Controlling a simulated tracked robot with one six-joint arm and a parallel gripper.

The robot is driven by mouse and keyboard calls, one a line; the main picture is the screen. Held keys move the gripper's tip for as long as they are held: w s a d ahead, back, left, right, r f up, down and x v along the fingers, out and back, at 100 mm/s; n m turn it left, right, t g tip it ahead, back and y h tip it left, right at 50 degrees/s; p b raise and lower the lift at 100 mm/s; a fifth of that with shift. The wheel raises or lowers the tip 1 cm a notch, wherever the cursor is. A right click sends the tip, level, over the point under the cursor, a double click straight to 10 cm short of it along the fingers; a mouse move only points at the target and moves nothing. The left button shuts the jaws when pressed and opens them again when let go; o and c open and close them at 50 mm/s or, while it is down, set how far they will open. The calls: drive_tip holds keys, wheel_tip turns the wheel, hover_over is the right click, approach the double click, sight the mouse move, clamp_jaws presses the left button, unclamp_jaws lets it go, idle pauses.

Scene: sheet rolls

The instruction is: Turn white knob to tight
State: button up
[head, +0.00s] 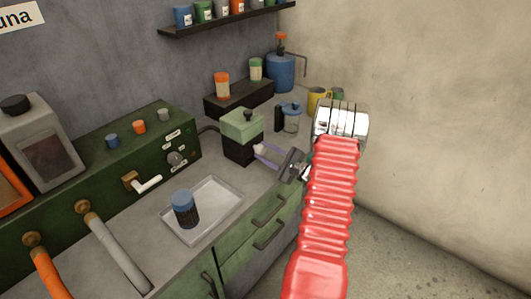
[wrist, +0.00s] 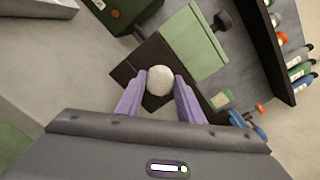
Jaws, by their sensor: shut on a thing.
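The white knob (wrist: 160,80) is a round, pale knob on the dark lower part of a small machine (head: 241,128) with a light green top. In the wrist view it sits between the two purple fingers of my gripper (wrist: 160,87). The fingers are closed on its sides. In the head view the white knob (head: 260,150) shows small at the machine's front, with my gripper (head: 264,153) reaching it from the right. Any "tight" marking is too small or hidden to tell.
A green panel (head: 100,165) with knobs stands behind. A clear blue-lidded jug (head: 290,117) and a yellow mug (head: 318,98) stand near my arm. Bare wall lies at the right.

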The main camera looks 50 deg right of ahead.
drive_tip(key=m, duration=0.4)
drive_tip(key=shift+s+f+m, duration=0.1)
drive_tip(key=shift+f+m, duration=0.1)
drive_tip(key=shift+m, duration=0.1)
drive_tip(key=m, duration=0.3)
drive_tip(key=shift+m, duration=0.4)
drive_tip(key=m, duration=0.3)
drive_tip(key=shift+m, duration=0.3)
drive_tip(key=m, duration=0.4)
drive_tip(key=o, duration=1.1)
drive_tip(key=shift+r, duration=0.1)
drive_tip(key=shift+c, duration=0.2)
